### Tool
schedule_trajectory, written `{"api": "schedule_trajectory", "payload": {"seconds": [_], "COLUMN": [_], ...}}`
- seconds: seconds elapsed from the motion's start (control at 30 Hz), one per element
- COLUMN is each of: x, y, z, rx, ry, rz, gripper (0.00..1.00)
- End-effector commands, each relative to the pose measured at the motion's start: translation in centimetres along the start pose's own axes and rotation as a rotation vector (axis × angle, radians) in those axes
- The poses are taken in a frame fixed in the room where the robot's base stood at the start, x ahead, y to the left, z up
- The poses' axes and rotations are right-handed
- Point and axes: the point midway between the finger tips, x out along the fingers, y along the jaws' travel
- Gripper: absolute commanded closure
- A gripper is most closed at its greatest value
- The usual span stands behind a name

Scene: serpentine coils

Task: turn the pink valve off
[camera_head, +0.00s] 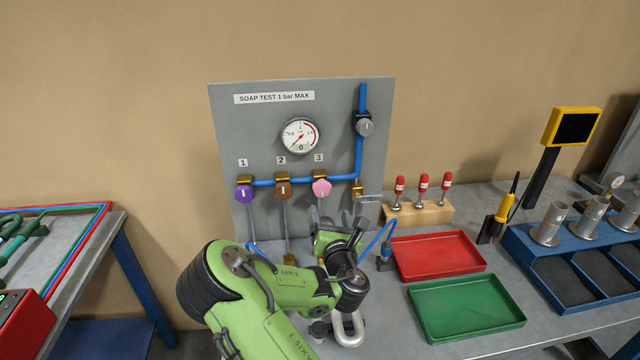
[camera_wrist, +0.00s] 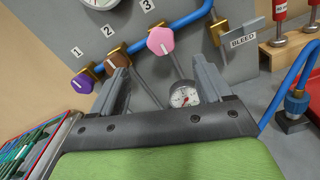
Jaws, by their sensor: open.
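The pink valve (camera_head: 321,187) is a round knob under label 3 on the blue pipe of the grey panel (camera_head: 230,140). A brown valve (camera_head: 283,190) and a purple valve (camera_head: 245,194) sit to its left under labels 2 and 1. In the wrist view the pink valve (camera_wrist: 161,41) is ahead of my gripper (camera_wrist: 160,78), beyond the gap between the two fingers. The fingers are apart and nothing is between them at the tips. My gripper is below the pink valve and does not appear to touch it. In the head view my arm hides most of the gripper.
A pressure gauge (camera_head: 300,136) is above the valves and a grey knob (camera_head: 365,127) is at upper right. A red tray (camera_head: 440,253) and a green tray (camera_head: 467,308) lie right of my arm. A wooden block (camera_head: 425,215) holds red-handled tools. A BLEED tag (camera_wrist: 243,40) hangs right of the pink valve.

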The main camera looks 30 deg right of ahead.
Motion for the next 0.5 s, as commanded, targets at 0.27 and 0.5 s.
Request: {"api": "schedule_trajectory", "payload": {"seconds": [0.27,0.5], "x": [7.0,12.0], "y": [0.1,0.0], "z": [0.5,0.2], "rx": [0.002,0.005], "ry": [-0.001,-0.001], "rz": [0.0,0.0], "gripper": [0.22,0.22]}}
